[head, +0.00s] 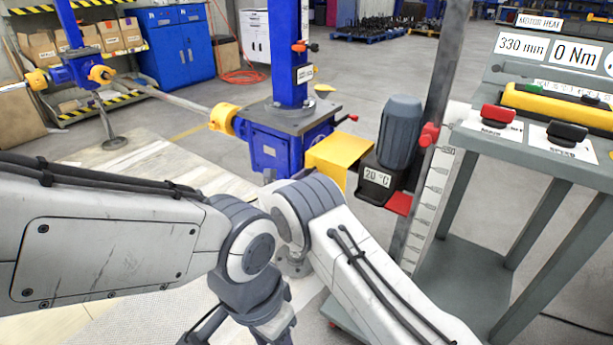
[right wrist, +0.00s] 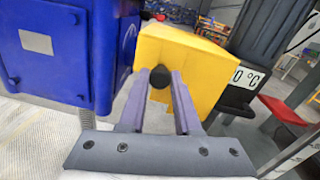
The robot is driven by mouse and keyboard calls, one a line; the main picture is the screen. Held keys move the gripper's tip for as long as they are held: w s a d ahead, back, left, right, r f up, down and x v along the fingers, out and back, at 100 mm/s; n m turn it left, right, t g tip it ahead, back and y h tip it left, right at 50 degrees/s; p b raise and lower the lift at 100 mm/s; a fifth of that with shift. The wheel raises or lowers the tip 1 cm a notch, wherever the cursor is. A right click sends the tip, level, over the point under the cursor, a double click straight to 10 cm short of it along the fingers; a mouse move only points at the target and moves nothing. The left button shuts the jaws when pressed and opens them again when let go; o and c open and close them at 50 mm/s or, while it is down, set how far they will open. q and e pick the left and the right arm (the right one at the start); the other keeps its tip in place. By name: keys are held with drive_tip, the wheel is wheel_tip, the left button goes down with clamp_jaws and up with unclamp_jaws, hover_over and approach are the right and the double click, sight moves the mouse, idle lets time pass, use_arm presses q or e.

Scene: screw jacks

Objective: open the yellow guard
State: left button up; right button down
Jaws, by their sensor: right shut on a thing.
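The yellow guard (head: 340,152) is a box-shaped cover between the blue screw jack gearbox (head: 275,145) and the grey motor (head: 400,130). In the right wrist view the guard (right wrist: 200,65) stands right of the blue gearbox (right wrist: 65,50), with a black knob (right wrist: 160,77) on its near face. The fingers of my right gripper (right wrist: 163,82) are shut on this knob, one on each side. In the head view my right arm's joint hides the right gripper and the guard's lower part. My left arm reaches in from the left; its fingers are not visible.
A grey control stand (head: 480,130) with a red switch (head: 497,117), a black switch (head: 567,133) and displays reading 330 mm and 0 Nm stands at right. A scale post (head: 430,195) rises beside the motor. A second blue jack (head: 80,68) stands at back left.

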drive_tip(key=shift+a+r, duration=0.1)
drive_tip(key=r+m, duration=0.1)
drive_tip(key=m+b, duration=0.1)
drive_tip(key=r+m, duration=0.1)
drive_tip(key=shift+w+a+r+b, duration=0.2)
drive_tip(key=shift+a+r+b, duration=0.05)
drive_tip(key=shift+r+b, duration=0.1)
drive_tip(key=s+d+r+m+b, duration=0.2)
drive_tip(key=r+m+b, duration=0.3)
drive_tip(key=m+b, duration=0.2)
drive_tip(key=s+d+r+m+h+b, duration=0.1)
drive_tip(key=d+r+m+b, duration=0.2)
drive_tip(key=r+m+b, duration=0.2)
drive_tip(key=shift+s+r+m+b, duration=0.35)
drive_tip(key=shift+r+m+b, duration=0.05)
drive_tip(key=shift+m+b, duration=0.8)
drive_tip(key=c, duration=0.6)
unclamp_jaws()
drive_tip(key=shift+s, duration=0.1)
